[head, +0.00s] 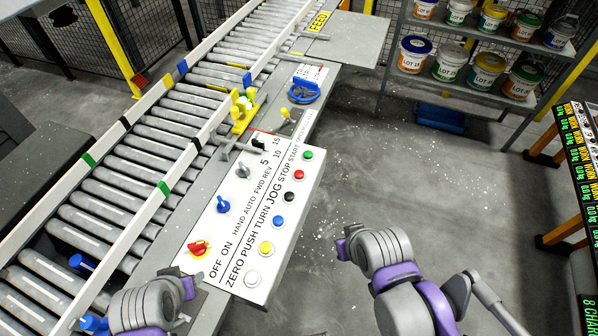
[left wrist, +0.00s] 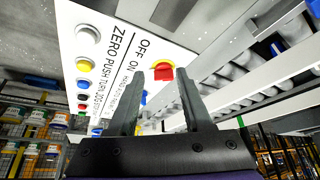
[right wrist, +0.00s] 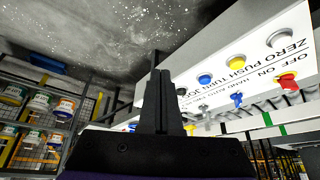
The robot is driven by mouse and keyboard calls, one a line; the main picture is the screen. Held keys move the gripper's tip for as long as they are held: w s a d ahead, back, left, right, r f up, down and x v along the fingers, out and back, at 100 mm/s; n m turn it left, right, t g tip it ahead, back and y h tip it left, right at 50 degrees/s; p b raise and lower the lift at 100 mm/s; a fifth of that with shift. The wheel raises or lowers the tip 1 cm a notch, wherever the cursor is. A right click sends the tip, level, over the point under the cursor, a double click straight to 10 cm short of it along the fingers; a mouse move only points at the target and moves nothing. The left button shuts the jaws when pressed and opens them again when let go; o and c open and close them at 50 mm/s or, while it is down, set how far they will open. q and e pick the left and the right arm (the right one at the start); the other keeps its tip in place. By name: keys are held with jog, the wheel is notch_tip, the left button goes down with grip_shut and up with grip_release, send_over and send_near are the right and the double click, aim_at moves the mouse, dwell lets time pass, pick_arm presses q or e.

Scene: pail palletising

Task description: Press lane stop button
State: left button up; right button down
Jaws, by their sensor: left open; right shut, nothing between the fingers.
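The red button (head: 299,174) beside the word STOP sits on the white control panel (head: 232,232), between the green (head: 308,155) and black (head: 289,197) buttons. It looks small in the left wrist view (left wrist: 82,107). In the right wrist view my fingers seem to hide it. My right gripper (right wrist: 160,74) is shut and empty; in the head view it is right of the panel, apart from it. My left gripper (left wrist: 160,72) is open and empty near the panel's near end, with the red rotary knob (left wrist: 163,71) showing between its fingers.
Blue (head: 278,222), yellow (head: 265,248) and white (head: 252,278) buttons continue the row. Knobs and switches stand along the panel's left side. A roller conveyor (head: 150,150) runs alongside. Shelves with pails (head: 448,62) stand behind. The floor right of the panel is clear.

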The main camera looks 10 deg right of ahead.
pick_arm(q)
jog(key=w+r+p, duration=0.3)
jog(key=r+p, duration=0.2)
jog(key=r, duration=0.2)
jog(key=shift+w+r+t, duration=0.2)
jog(key=shift+w+t, duration=0.05)
jog(key=shift+t, duration=0.15)
pick_arm(e)
jog(key=w+a+r+m+t+y, duration=0.1)
jog(key=w+y, duration=0.1)
jog(key=w, duration=1.2)
jog(key=w+a+r+m+t+y, duration=0.1)
jog(key=w+y, duration=0.1)
jog(key=w, duration=1.2)
jog(key=shift+a+m+y, duration=0.3)
jog(key=shift+a+y, duration=0.1)
jog(key=shift+s+f, duration=0.1)
